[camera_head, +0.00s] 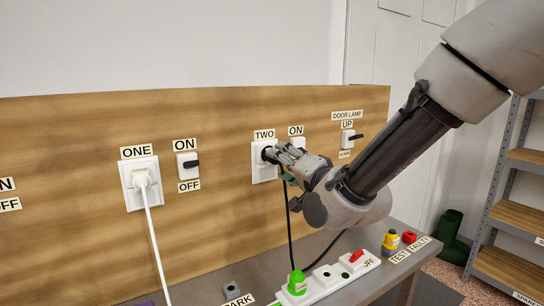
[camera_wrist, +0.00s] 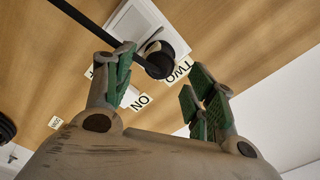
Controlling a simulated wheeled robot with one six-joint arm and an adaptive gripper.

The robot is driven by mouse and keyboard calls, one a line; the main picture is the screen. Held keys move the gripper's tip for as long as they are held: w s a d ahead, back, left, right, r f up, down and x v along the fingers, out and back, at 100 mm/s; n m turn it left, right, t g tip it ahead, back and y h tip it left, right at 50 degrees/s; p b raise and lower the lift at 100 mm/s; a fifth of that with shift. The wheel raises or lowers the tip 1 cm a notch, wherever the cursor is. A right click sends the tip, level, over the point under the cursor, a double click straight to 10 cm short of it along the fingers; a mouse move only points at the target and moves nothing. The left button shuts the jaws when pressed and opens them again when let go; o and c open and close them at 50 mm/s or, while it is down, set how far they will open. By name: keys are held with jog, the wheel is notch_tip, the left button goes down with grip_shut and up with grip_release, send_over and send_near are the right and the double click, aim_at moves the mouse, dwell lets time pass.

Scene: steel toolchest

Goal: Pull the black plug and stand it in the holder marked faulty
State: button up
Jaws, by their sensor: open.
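The black plug (camera_head: 269,153) sits in the white wall socket marked TWO (camera_head: 259,172), on a wooden board. In the wrist view the round plug (camera_wrist: 160,62) shows just beyond and between my fingertips, its black cable running to the upper left. My gripper (camera_head: 279,158) is open at the socket; it also shows in the wrist view (camera_wrist: 160,76). I cannot tell whether a finger touches the plug. In the head view my fingers partly hide it. A small red holder (camera_head: 409,237) stands by a FAULT label (camera_head: 418,244) at the bench's right end.
A yellow holder (camera_head: 391,240) marked TEST stands beside the red one. A power strip (camera_head: 330,281) with a green plug (camera_head: 297,283) and red switch lies on the bench. Socket ONE (camera_head: 129,187) holds a white plug. Switches flank both sockets.

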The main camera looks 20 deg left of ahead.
jog(key=v, duration=0.4)
jog(key=shift+f, duration=0.1)
dwell(0.5)
jog(key=s+d+f+n+g+h, duration=0.1)
jog(key=s+f+n+g+h, duration=0.1)
jog(key=f, duration=0.3)
jog(key=s+d+f+n+g+h, duration=0.1)
jog(key=s+f+n+g+h, duration=0.15)
jog(key=f, duration=0.35)
jog(key=s+d+f+n+g+h, duration=0.2)
jog(key=d+f+n+g+h, duration=0.15)
jog(key=d, duration=0.55)
jog(key=s+d+r+m+h, duration=0.2)
jog(key=s+d+r, duration=0.1)
jog(key=d, duration=1)
jog(key=s+d+r+m+h, duration=0.2)
jog(key=s+d+r, duration=0.2)
jog(key=d, duration=1)
jog(key=s+d+r+m+h, duration=0.1)
jog(key=s+d, duration=0.4)
jog(key=d, duration=0.9)
notch_tip(320, 180, up, 3)
jog(key=shift+f+m+t+h, duration=0.1)
jog(key=shift+m+t+h, duration=0.3)
jog(key=shift+m, duration=0.1)
